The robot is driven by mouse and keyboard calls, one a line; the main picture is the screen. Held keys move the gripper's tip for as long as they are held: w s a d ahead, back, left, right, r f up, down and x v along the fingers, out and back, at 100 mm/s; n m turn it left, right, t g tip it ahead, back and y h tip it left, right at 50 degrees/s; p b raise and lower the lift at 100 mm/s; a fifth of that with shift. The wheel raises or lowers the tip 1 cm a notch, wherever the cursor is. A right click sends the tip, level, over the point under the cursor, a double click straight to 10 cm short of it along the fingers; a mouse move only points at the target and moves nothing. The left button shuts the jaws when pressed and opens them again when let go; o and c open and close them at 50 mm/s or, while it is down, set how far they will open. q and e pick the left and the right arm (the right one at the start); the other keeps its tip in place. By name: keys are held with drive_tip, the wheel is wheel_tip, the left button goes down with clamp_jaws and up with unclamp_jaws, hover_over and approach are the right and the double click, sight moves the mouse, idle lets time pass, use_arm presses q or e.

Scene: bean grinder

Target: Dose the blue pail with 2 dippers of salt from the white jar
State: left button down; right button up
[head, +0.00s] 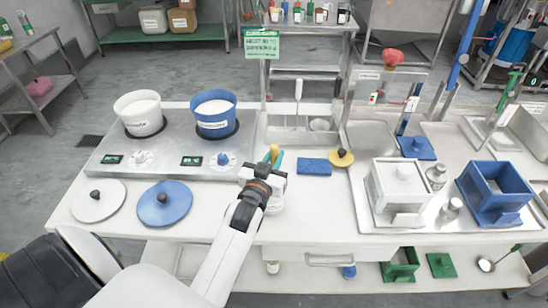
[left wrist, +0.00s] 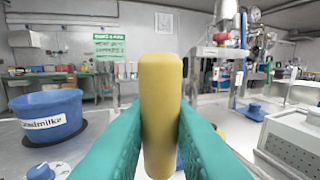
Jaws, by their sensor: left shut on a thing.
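The blue pail (head: 215,123), holding white contents, stands at the right of the metal hob unit; it also shows in the left wrist view (left wrist: 48,118). My left gripper (head: 273,157) has teal fingers, shut on a yellow handle (left wrist: 160,95) that stands upright between them. What the handle's lower end belongs to is hidden. A small white round thing (head: 274,208), possibly the white jar, shows partly below my left gripper; my wrist covers much of it. The salt cannot be made out. My right gripper is not in view.
A white pot (head: 140,115) stands left of the pail. White (head: 99,201) and blue (head: 165,204) lids lie in front. A blue sponge (head: 314,166) and yellow lid (head: 340,159) lie right of my gripper. White (head: 400,190) and blue (head: 495,190) boxes stand farther right.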

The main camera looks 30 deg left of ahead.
use_arm(q)
drive_tip(key=shift+r+p, duration=5.4)
drive_tip(key=shift+r, duration=0.4)
drive_tip(key=shift+f, duration=0.1)
drive_tip(key=shift+a, duration=0.1)
